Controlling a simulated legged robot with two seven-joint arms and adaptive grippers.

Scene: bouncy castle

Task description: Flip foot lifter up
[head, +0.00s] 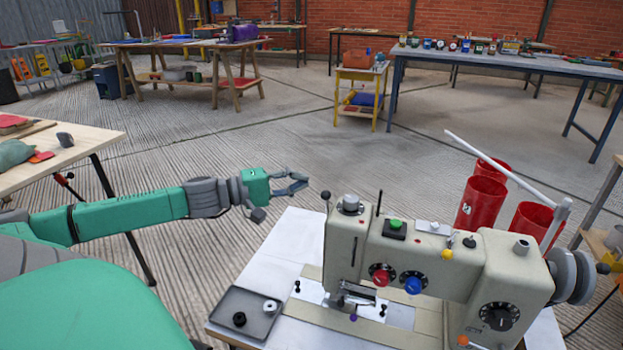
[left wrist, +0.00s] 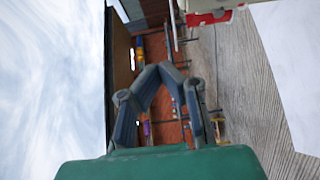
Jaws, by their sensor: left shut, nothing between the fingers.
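A beige sewing machine (head: 410,260) stands on a white-topped table at the lower right of the head view. A small lever with a black ball knob (head: 326,196) rises at the left end of its head; I cannot tell for sure that this is the foot lifter. The presser foot area (head: 352,296) is low under the head, partly in shadow. My left gripper (head: 303,180) is shut and empty, in the air just left of and slightly above the knob, apart from the machine. Its closed fingers (left wrist: 152,72) also show in the left wrist view. My right gripper is not in view.
A dark tray (head: 235,325) with black and white bobbins lies at the table's left side. Red cylinders (head: 483,200) and a white rod (head: 490,165) stand behind the machine. A wooden table (head: 80,150) is at the left. The floor between is clear.

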